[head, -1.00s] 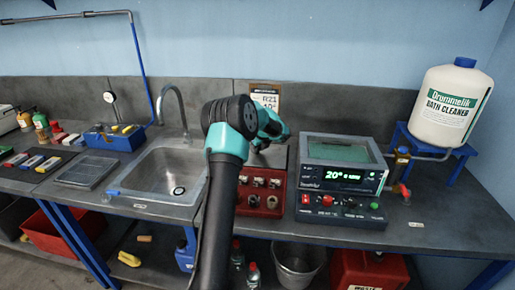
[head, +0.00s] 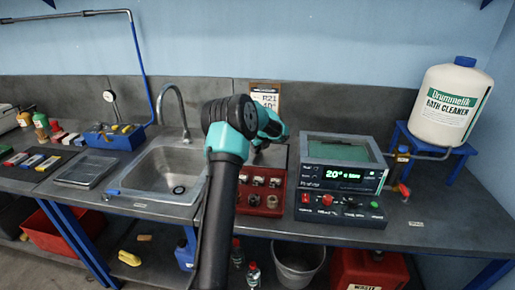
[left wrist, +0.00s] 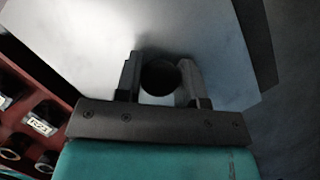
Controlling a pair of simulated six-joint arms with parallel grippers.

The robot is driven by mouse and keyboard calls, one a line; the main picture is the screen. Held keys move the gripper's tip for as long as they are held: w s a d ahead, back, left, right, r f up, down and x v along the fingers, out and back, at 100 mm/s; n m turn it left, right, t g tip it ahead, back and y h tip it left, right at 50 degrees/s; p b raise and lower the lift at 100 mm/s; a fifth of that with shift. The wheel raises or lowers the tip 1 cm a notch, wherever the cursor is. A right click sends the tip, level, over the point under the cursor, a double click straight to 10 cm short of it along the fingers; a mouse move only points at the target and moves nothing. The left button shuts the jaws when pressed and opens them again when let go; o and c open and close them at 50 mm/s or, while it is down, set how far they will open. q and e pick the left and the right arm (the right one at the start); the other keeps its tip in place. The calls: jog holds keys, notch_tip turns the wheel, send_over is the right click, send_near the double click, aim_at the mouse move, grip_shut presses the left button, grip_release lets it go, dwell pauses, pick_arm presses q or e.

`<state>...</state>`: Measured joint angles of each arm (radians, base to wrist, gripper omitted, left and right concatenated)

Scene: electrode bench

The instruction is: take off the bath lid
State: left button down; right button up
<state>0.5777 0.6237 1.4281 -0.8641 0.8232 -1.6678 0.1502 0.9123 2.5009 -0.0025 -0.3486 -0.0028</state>
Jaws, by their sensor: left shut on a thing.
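My left gripper (head: 264,144) is left of the bath in the head view, mostly hidden behind my own wrist. In the left wrist view its fingers are shut on a dark round knob (left wrist: 160,77) on a pale grey metal plate, the bath lid (left wrist: 95,45). A grey strip under the gripper in the head view looks like part of the lid (head: 271,156). The bath (head: 340,136) stands at the right with its top uncovered, showing a greenish inside. Its display reads 20°. My right gripper does not show.
A red tray of small metal parts (head: 261,211) lies in front of the gripper. The sink (head: 150,185) is to the left. The bath cleaner jug (head: 450,105) stands on a blue stand at the right. Bare bench (head: 440,200) lies right of the bath.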

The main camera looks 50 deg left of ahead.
pick_arm(q)
jog(key=shift+f, duration=0.4)
dwell(0.5)
jog(key=shift+c, duration=0.8)
grip_release()
jog(key=shift+r, duration=3.5)
jog(key=shift+d, duration=0.1)
